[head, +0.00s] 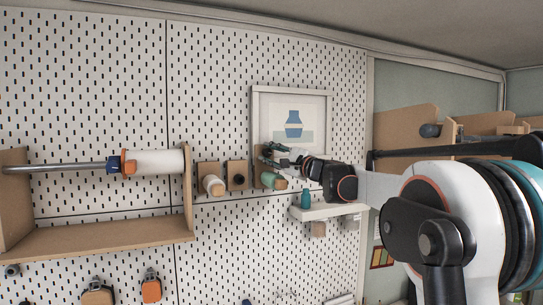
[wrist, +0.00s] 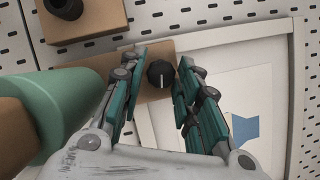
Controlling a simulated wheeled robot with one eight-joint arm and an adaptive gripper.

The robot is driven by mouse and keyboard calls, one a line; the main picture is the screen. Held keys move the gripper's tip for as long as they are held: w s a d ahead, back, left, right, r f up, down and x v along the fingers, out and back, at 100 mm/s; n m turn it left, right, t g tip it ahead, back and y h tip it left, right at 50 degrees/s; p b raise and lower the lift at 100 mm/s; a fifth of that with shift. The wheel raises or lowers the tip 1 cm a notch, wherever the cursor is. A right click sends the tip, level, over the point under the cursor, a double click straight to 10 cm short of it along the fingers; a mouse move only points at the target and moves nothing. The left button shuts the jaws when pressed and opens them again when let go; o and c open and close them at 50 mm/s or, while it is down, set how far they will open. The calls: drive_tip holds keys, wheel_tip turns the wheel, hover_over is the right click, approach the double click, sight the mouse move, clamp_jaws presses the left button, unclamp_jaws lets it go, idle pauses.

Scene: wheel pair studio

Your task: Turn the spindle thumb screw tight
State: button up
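A round black knob (wrist: 161,74) with a white line on its face, apparently the thumb screw, sits on a brown wooden plate (wrist: 152,112) in the wrist view. Its white line stands close to upright in that view. My gripper (wrist: 162,72) is open, with one teal-padded finger on each side of the knob and narrow gaps visible. A green cylinder (wrist: 65,105) lies left of the fingers, with a brown end nearest the camera. In the head view my gripper (head: 274,153) is at the pegboard above the green cylinder (head: 272,181); the knob is hidden there.
A framed vase picture (head: 292,118) hangs right behind my gripper. Two wooden holders, one with a pale cylinder (head: 212,185) and one with a black socket (head: 238,179), are to the left. A white shelf (head: 325,212) with a teal bottle (head: 306,197) is below. A wooden rack (head: 100,240) stands far left.

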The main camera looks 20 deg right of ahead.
drive_tip(key=shift+o, duration=0.3)
drive_tip(key=v, duration=1.2)
idle(0.6)
